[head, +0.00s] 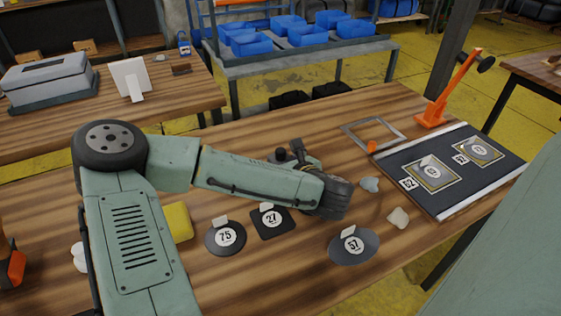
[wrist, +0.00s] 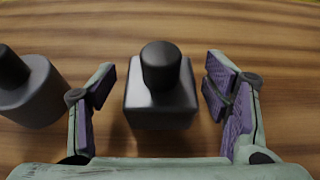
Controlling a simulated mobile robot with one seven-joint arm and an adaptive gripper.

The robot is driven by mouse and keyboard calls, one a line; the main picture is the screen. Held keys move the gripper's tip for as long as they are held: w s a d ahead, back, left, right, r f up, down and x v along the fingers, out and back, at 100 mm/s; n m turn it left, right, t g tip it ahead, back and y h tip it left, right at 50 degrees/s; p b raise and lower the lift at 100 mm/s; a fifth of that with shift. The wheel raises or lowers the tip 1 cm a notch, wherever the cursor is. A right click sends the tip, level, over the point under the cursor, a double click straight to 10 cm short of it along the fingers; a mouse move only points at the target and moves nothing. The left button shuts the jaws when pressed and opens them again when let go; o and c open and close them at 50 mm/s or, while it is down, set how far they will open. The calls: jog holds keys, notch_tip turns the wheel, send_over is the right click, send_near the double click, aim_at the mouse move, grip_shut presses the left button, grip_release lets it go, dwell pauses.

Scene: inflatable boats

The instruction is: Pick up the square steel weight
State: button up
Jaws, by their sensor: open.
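The square steel weight (wrist: 160,108) is a grey block with a dark round knob on top, standing upright on the wooden table in the wrist view. My gripper (wrist: 160,90) is open, with one purple-padded finger on each side of the weight. A gap shows between each finger and the block. A round steel weight (wrist: 32,92) with a dark knob stands to the left, outside the left finger. In the head view my arm hides most of this spot, and only small dark shapes (head: 296,152) show behind it; I cannot tell which weight is which there.
Flat plates numbered 75 (head: 225,237), 27 (head: 272,222) and 57 (head: 353,246) lie in front of my arm. A yellow block (head: 178,222) lies left. A dark board (head: 455,200) with marked plates and an orange lever (head: 440,105) are at the right.

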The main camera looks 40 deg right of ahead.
jog(key=shift+c, duration=0.5)
grip_shut()
dwell(0.3)
jog(key=shift+r, duration=0.1)
